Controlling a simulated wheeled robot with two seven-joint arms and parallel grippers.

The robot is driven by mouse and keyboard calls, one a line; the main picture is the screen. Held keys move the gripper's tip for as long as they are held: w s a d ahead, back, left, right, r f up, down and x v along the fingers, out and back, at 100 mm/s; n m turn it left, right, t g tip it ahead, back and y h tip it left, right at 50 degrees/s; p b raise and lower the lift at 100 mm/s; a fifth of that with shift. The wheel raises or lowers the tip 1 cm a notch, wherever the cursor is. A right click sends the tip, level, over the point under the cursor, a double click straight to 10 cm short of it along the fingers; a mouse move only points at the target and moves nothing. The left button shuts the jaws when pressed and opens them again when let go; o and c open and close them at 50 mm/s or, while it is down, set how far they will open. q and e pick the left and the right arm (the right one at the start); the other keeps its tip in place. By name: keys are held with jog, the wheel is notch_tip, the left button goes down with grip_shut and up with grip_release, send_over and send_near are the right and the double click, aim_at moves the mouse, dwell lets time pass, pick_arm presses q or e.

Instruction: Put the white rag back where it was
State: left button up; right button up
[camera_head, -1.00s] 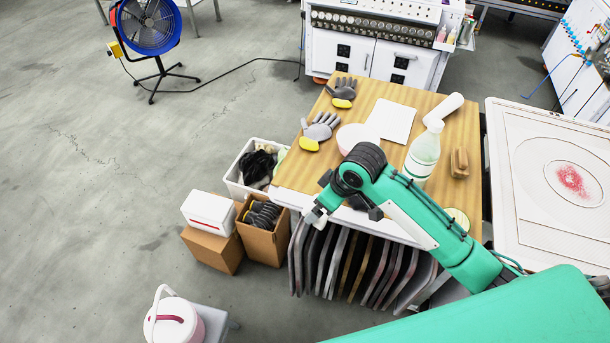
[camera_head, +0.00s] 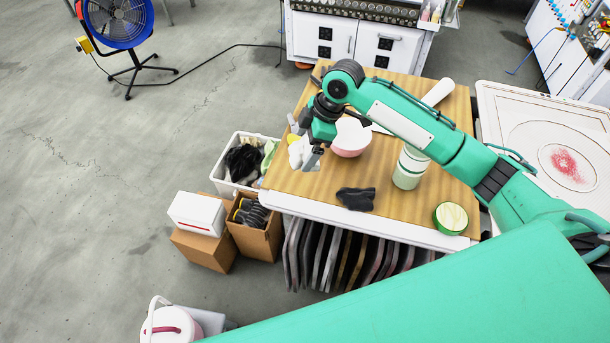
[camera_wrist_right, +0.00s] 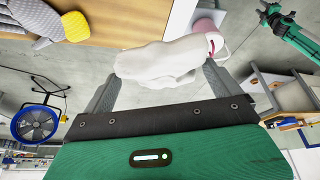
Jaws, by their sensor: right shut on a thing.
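My right gripper (camera_head: 304,152) is shut on the white rag (camera_head: 297,150) and holds it up near the left part of the wooden table. In the right wrist view the crumpled white rag (camera_wrist_right: 165,62) sits between the two grey fingers and hangs past their tips. The white bin (camera_head: 226,182) stands on the floor left of the table, with black and pale cloths inside. The rag is apart from the bin. My left gripper is not in view.
The wooden table (camera_head: 305,186) carries a pink and white bowl (camera_head: 350,140), a bottle (camera_head: 409,168), a dark crumpled item (camera_head: 356,198) and a green-rimmed round item (camera_head: 450,217). Cardboard boxes (camera_head: 259,236) stand in front of the bin.

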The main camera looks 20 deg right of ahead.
notch_tip(320, 180, down, 9)
jog(key=shift+f+p, duration=0.1)
jog(key=shift+p, duration=0.9)
notch_tip(320, 180, down, 5)
jog(key=shift+r+p, duration=0.1)
jog(key=shift+p, duration=0.45)
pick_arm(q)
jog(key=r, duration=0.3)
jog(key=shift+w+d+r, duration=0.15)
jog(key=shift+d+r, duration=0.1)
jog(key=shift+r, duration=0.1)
pick_arm(e)
jog(key=o, duration=0.6)
jog(key=shift+d+r, duration=0.1)
jog(key=shift+r, duration=0.15)
pick_arm(q)
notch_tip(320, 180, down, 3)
jog(key=b, duration=0.3)
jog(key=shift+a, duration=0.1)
pick_arm(e)
jog(key=v, duration=1.1)
jog(key=shift+r, duration=0.25)
